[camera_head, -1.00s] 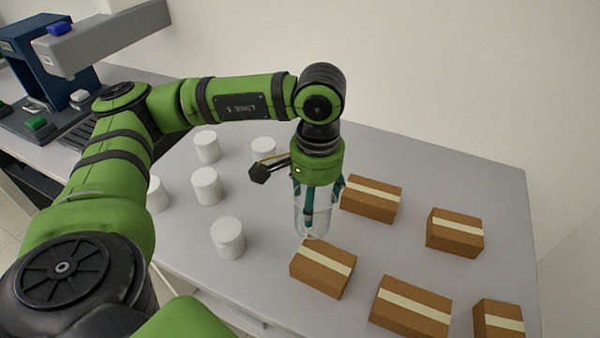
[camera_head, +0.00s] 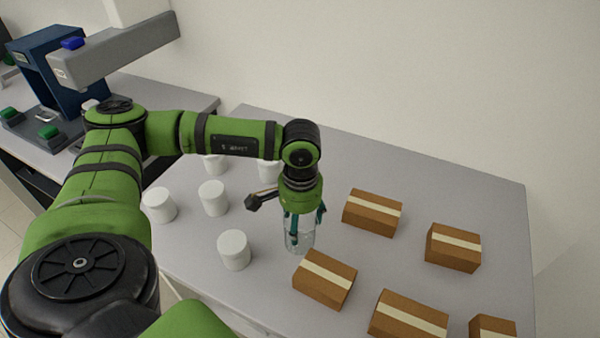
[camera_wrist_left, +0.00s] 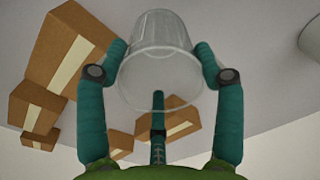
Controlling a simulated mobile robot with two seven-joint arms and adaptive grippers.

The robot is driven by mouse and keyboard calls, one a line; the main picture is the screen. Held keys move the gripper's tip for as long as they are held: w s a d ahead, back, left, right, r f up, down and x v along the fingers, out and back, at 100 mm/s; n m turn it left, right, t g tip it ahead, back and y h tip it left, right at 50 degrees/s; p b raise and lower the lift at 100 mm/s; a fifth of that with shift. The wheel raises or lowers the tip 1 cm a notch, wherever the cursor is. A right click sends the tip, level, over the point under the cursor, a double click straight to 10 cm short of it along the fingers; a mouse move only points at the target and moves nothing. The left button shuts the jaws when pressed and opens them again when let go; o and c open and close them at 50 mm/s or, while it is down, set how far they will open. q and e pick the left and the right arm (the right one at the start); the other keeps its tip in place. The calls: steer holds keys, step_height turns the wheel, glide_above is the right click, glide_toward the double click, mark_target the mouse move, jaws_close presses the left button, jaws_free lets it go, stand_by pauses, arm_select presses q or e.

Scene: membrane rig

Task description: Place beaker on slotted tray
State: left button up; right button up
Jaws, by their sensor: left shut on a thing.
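My left gripper (camera_head: 303,222) is shut on the clear glass beaker (camera_head: 300,241), fingers around its sides. The beaker is upright among the boxes and white jars, and I cannot tell whether its base is clear of the table. I cannot clearly make out the slotted tray; my left arm covers part of the left bench. My right gripper is not in view.
Several brown boxes (camera_head: 372,212) stand right of the beaker on the grey table (camera_head: 455,185). Several white jars (camera_head: 234,250) stand to its left. A blue and grey apparatus (camera_head: 112,52) with green buttons (camera_head: 48,132) is on the far left bench.

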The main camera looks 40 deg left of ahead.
arm_select(q)
steer(key=shift+f, duration=0.2)
steer(key=o, duration=1.3)
steer(key=shift+r, duration=0.1)
